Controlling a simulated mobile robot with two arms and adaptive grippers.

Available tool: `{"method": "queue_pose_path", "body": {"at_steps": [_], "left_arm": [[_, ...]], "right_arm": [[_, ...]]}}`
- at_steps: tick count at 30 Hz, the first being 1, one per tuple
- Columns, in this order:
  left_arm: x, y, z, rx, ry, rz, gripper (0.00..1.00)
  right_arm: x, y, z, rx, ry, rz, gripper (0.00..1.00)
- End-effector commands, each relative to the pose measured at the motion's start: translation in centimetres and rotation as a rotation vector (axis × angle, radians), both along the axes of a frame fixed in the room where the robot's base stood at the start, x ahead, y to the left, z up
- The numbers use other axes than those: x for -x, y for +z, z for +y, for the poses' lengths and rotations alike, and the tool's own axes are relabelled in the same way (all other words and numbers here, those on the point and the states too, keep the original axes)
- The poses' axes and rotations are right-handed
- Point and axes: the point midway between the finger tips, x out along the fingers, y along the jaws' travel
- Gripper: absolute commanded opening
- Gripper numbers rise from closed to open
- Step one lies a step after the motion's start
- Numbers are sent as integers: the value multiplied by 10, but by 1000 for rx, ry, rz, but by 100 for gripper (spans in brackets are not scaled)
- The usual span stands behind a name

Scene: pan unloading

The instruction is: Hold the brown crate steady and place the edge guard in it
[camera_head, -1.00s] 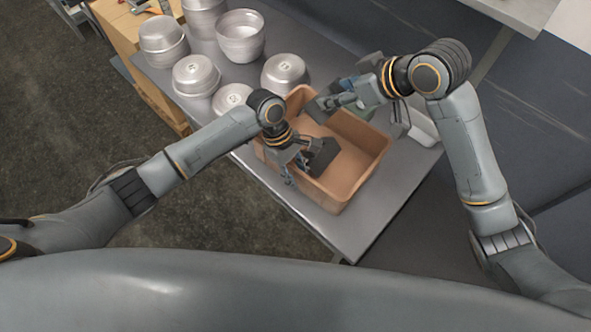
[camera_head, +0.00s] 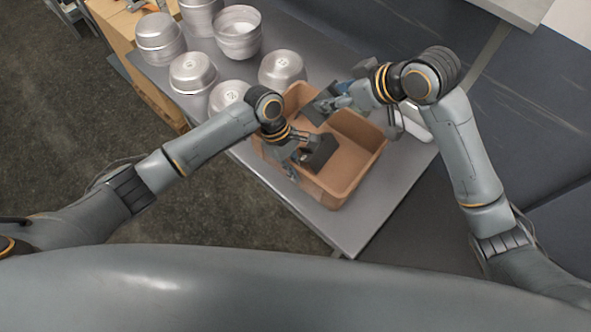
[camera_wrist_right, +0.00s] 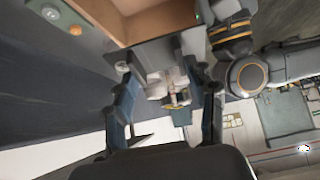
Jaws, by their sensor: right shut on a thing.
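The brown crate (camera_head: 350,178) stands on the grey table, its inside facing up. My left gripper (camera_head: 302,160) is at the crate's near-left wall, with a dark finger part over the inside. Whether it is closed on the wall is not clear. My right gripper (camera_head: 338,102) is over the crate's far end, shut on the edge guard (camera_head: 318,108), a dark grey plate. In the right wrist view the guard (camera_wrist_right: 150,56) shows between the two fingers, with the crate (camera_wrist_right: 128,8) beyond it. The guard's lower part is hard to make out.
Several silver pans (camera_head: 192,72) stand upside down or stacked on the table (camera_head: 365,225), left of and behind the crate. A white object (camera_head: 412,122) lies right of the crate, partly behind my right arm. The table's near corner is clear.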

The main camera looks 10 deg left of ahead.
Motion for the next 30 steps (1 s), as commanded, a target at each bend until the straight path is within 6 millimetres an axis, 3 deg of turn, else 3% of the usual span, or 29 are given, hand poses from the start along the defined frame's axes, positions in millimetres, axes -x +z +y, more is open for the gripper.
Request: {"method": "queue_pose_path", "body": {"at_steps": [30], "left_arm": [[-1, 1, 0, 1, 1, -2, 0]], "right_arm": [[0, -72, 0, 1, 0, 2, 23]]}}
